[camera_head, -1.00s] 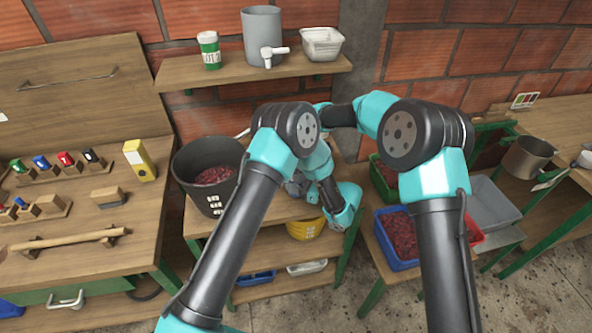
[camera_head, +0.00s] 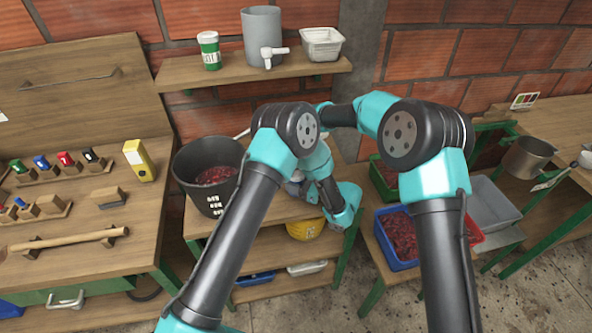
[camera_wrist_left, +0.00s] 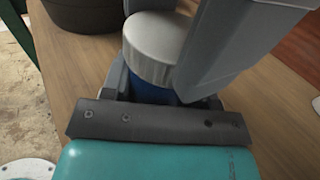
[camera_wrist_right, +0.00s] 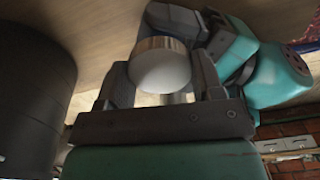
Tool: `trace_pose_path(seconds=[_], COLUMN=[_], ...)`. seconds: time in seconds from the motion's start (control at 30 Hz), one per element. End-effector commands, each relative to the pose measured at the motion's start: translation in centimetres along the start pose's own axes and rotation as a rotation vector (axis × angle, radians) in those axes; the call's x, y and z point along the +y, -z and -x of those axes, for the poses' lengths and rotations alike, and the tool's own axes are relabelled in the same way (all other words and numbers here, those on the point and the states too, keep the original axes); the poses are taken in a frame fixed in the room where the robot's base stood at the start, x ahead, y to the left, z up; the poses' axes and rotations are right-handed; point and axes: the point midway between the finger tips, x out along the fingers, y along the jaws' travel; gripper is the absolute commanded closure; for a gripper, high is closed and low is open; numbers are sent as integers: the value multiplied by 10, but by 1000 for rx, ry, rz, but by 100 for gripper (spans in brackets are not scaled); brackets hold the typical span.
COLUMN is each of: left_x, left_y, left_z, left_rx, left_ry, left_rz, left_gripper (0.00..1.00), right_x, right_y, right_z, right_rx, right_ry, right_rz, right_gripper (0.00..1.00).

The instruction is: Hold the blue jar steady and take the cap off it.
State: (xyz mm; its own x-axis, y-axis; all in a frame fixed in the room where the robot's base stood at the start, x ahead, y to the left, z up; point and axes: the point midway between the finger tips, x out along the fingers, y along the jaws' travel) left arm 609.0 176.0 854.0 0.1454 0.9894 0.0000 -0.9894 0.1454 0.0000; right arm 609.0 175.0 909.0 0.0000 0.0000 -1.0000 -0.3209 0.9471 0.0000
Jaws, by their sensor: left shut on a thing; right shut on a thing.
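The blue jar (camera_wrist_left: 152,90) shows in the left wrist view as a narrow blue band under its silver-grey cap (camera_wrist_left: 155,45). My left gripper (camera_wrist_left: 163,92) is shut around the jar body. In the right wrist view the round, pale cap (camera_wrist_right: 160,68) sits between the fingers of my right gripper (camera_wrist_right: 163,76), which is shut on it. The cap and jar show no clear gap in the left wrist view. In the head view my right gripper (camera_head: 297,186) is partly visible; the jar and left gripper are hidden behind my left arm.
A black bucket of red cherries (camera_head: 208,175) stands left of the grippers on the wooden table. A shelf (camera_head: 240,72) with a grey container (camera_head: 262,35) is above. Blue (camera_head: 393,264) and green crates stand to the right. A workbench (camera_head: 130,235) is at left.

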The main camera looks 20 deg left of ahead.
Motion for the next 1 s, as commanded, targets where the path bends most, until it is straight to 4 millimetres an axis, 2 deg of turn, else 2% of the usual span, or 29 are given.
trace_pose_path(seconds=[1.0], left_x=[0], left_y=[0], left_z=[0], left_rx=[0], left_ry=[0], left_rz=[0], left_gripper=[100], right_x=[0], right_y=[0], right_z=[1], right_rx=[0], right_ry=[0], right_rz=[1347], right_gripper=[68])
